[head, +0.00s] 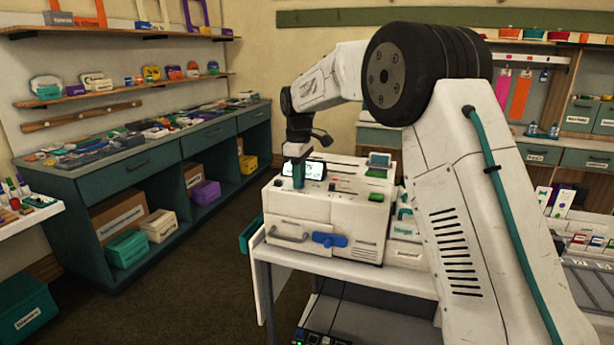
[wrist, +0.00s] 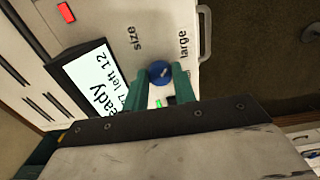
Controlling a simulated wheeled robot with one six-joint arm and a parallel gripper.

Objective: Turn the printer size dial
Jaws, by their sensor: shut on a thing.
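The cream printer (head: 345,213) stands on a white table in the head view. In the wrist view its top panel (wrist: 112,22) carries the printed words "size" and "large". The size dial, a small round blue knob (wrist: 159,71), sits between these words, beside the lit display (wrist: 92,80) that reads "Ready". My gripper (wrist: 160,84) has its two teal fingers on either side of the dial and is shut on it. In the head view my gripper (head: 298,174) points straight down onto the printer top, and the dial is hidden there.
A small green light (wrist: 158,103) and a dark part show between my fingers. A red button (wrist: 66,12) is at the panel's upper left. The printer front has a grey handle (head: 288,235) and a blue lever (head: 329,240). Open floor lies left of the table (head: 345,276).

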